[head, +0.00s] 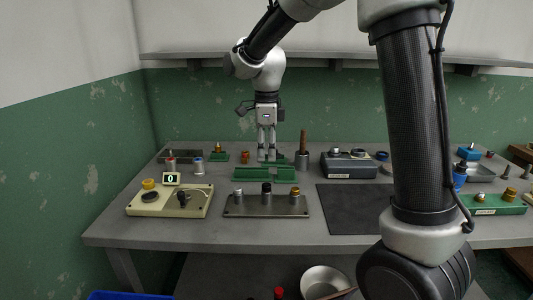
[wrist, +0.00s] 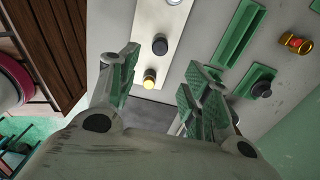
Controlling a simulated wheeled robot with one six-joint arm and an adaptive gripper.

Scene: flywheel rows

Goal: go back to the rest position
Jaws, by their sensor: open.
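My gripper (head: 266,156) points down over the back middle of the bench, above the green trays (head: 265,174). In the wrist view my gripper (wrist: 166,78) has its two fingers spread apart with nothing held between them. The fingers look clear of the parts around them. My arm reaches from the upper right of the head view. The grey bench (head: 240,147) lies below it.
A metal plate (head: 240,211) with several cylinders stands in front of the trays. A shelf (head: 210,55) runs behind.

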